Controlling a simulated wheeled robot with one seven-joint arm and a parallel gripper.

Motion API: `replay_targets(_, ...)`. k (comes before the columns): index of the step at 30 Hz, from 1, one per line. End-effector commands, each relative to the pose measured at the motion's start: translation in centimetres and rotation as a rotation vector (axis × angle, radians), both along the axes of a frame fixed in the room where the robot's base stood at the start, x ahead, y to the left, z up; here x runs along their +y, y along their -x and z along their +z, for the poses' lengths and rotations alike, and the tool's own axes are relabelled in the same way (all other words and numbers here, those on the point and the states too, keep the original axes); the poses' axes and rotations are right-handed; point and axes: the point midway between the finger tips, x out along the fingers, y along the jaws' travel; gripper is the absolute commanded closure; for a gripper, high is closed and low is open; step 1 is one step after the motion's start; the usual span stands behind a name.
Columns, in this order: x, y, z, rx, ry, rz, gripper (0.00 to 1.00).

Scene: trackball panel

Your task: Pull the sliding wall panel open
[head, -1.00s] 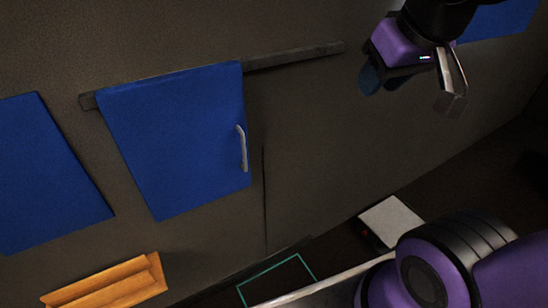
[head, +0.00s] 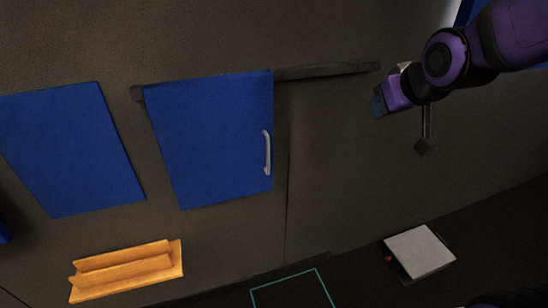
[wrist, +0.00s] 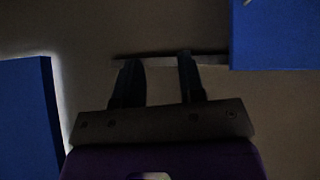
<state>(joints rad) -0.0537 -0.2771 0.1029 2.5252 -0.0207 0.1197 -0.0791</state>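The sliding panel is a blue board (head: 208,145) hanging on a dark rail (head: 330,71) on the wall. A pale upright bar handle (head: 267,153) sits near its right edge. My gripper (head: 401,125) is right of the panel in the head view, below the rail's right end, apart from the handle. Its two fingers stand apart with nothing between them. In the wrist view my gripper (wrist: 158,72) shows open fingers in front of the rail (wrist: 205,59). A blue board, seemingly the sliding panel (wrist: 275,38), fills the upper right there; only a bit of its handle (wrist: 248,3) may show.
Another blue board (head: 75,150) is on the wall at left, above an orange ledge (head: 127,270). A white-topped box (head: 420,252) and a teal square outline (head: 293,290) lie low at right. The wall between my gripper and the handle is clear.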

Motion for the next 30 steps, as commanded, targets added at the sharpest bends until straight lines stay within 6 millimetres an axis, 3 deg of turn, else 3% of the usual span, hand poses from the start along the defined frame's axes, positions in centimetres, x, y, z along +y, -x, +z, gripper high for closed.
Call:
replay_targets(6, 3.5, -4.9, -4.1, -0.109, -0.012, 0.101, 0.63)
replay_targets(15, 8.7, -9.1, -9.8, -0.271, -0.070, 0.217, 0.63)
replay_targets(22, 12.3, -10.3, -14.2, -0.396, -0.140, 0.280, 0.63)
replay_targets(30, 15.9, -9.7, -19.2, -0.541, -0.240, 0.314, 0.63)
